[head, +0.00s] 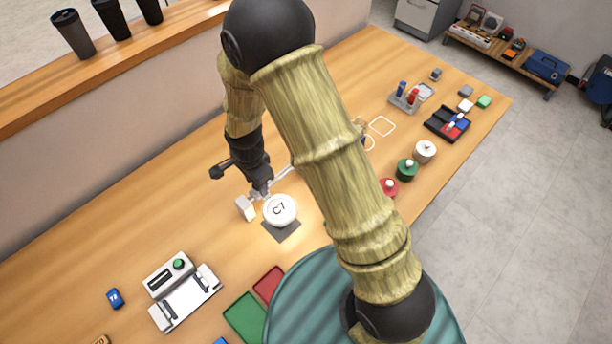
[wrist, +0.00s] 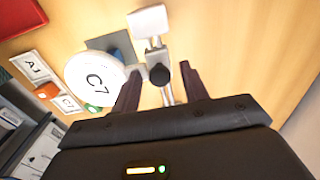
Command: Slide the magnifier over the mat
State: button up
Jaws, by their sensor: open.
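A round white disc marked C7 (head: 280,209), seemingly the magnifier's head, lies over the upper part of a dark grey mat (head: 283,232). The mat's lower part shows bare. The disc (wrist: 92,82) and a strip of the mat (wrist: 124,46) also show in the wrist view. A white block (head: 245,207) with a rod and black knob (wrist: 158,75) stands beside the disc. My gripper (head: 262,190) is at this rod, beside the disc. In the wrist view my open fingers (wrist: 160,76) stand either side of the knob and rod; contact cannot be told.
A grey device with a green button (head: 178,264) stands at the lower left. Green (head: 245,318) and red (head: 268,284) trays lie near the front edge. Red (head: 389,187), green (head: 407,169) and white (head: 425,151) round pieces stand at right. Table left of the disc is clear.

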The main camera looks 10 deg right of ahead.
jog(key=shift+g+p, duration=0.3)
jog(key=shift+p, duration=0.25)
notch_tip(320, 180, up, 6)
jog(key=p, duration=0.4)
jog(key=shift+f, duration=0.15)
jog(key=s+d+r+n+t, duration=0.1)
jog(key=s+d+r+n, duration=0.1)
jog(key=d, duration=0.4)
jog(key=s+d+r+n+t, duration=0.1)
jog(key=s+d+r+n, duration=0.2)
jog(key=d+r+n, duration=0.2)
jog(key=s+d+r+n+b, duration=0.1)
jog(key=s+d+r+n, duration=0.2)
jog(key=d+r, duration=0.4)
jog(key=shift+d+n+t, duration=0.4)
jog(key=shift+d+n, duration=0.2)
